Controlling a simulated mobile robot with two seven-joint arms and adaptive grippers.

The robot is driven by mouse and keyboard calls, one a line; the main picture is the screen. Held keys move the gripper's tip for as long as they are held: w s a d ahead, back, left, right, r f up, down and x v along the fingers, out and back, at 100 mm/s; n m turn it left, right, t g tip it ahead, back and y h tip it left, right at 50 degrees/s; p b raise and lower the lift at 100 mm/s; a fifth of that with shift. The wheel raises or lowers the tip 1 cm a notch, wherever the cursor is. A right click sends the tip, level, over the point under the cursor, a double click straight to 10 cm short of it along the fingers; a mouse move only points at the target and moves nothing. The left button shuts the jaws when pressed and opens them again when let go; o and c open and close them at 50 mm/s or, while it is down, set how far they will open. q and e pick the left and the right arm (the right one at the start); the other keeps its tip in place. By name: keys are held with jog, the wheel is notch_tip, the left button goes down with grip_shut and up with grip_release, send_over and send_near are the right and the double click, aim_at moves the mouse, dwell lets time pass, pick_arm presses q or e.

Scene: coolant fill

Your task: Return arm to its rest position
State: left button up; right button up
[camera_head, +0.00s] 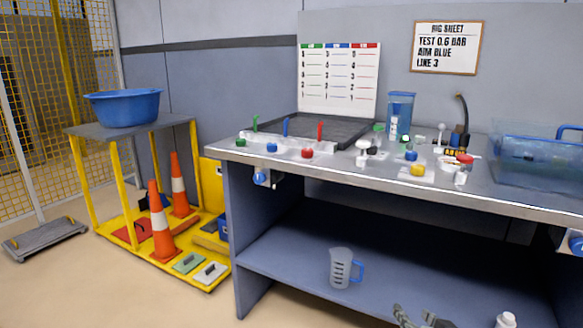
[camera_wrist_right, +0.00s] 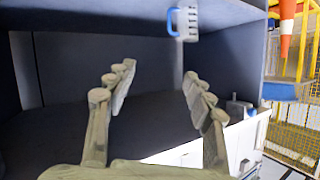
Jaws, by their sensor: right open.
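My right gripper (camera_head: 421,318) shows at the bottom edge of the head view, in front of the bench's lower shelf. In the right wrist view my right gripper (camera_wrist_right: 160,88) has its two fingers wide apart with nothing between them. Most of the right arm is out of the head view. A clear measuring jug (camera_head: 340,268) with a blue handle stands on the lower shelf, left of the gripper. The jug also shows at the top of the right wrist view (camera_wrist_right: 188,22), apart from the fingers. My left gripper is not in view.
The bench top (camera_head: 330,168) above holds coloured valves, a blue-tinted cylinder (camera_head: 399,112) and a clear blue tank (camera_head: 535,160). A white-capped bottle (camera_head: 506,320) is right of the gripper. A yellow cart (camera_head: 140,232) with orange cones and a blue basin (camera_head: 124,108) stands left.

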jog(key=s+a+f+n+g, duration=0.1)
jog(key=s+f+g, duration=0.4)
jog(key=s+f, duration=0.6)
jog(key=s+a+f+n+g+h, duration=0.1)
jog(key=s+f+n+g, duration=0.2)
jog(key=s+f, duration=0.8)
jog(key=s+g, duration=0.2)
jog(key=s, duration=0.6)
jog(key=shift+f+g, duration=0.2)
jog(key=shift+g, duration=0.1)
